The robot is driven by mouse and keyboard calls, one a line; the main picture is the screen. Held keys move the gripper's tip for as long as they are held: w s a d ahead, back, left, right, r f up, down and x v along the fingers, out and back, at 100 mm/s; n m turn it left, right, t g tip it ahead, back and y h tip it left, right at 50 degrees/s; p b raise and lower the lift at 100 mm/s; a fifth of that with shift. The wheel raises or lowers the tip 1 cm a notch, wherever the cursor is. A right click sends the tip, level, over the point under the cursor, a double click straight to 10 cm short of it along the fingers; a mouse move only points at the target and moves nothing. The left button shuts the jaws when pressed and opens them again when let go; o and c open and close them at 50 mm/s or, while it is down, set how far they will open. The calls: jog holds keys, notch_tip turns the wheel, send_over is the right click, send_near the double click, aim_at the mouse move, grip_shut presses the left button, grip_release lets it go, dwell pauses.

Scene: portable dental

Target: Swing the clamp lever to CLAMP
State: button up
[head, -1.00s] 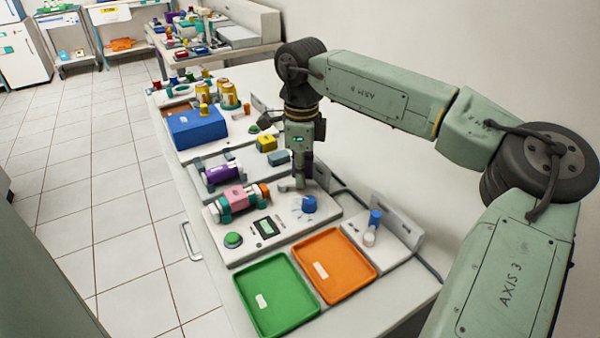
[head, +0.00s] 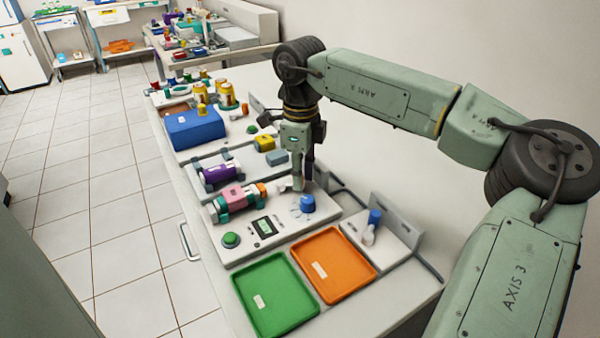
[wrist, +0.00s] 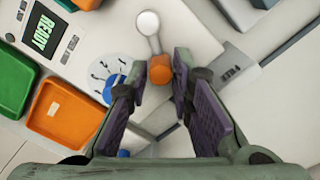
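The clamp lever shows in the wrist view as a short grey arm with a round white end (wrist: 148,22) and an orange knob (wrist: 158,69) at its other end. My gripper (wrist: 161,66) is open, with its two fingertips on either side of the orange knob. In the head view my gripper (head: 305,182) points down at the back of the white fixture panel (head: 275,238), behind the blue dial (head: 307,203). My fingers largely hide the lever there. No CLAMP marking is readable.
The panel's lit screen (wrist: 42,36) reads READY. A clamped pink and teal cylinder (head: 233,198) and a green button (head: 231,240) are on the panel. Green (head: 290,328) and orange (head: 345,293) trays lie in front.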

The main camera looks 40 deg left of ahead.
jog(key=shift+o, duration=1.4)
notch_tip(320, 180, up, 12)
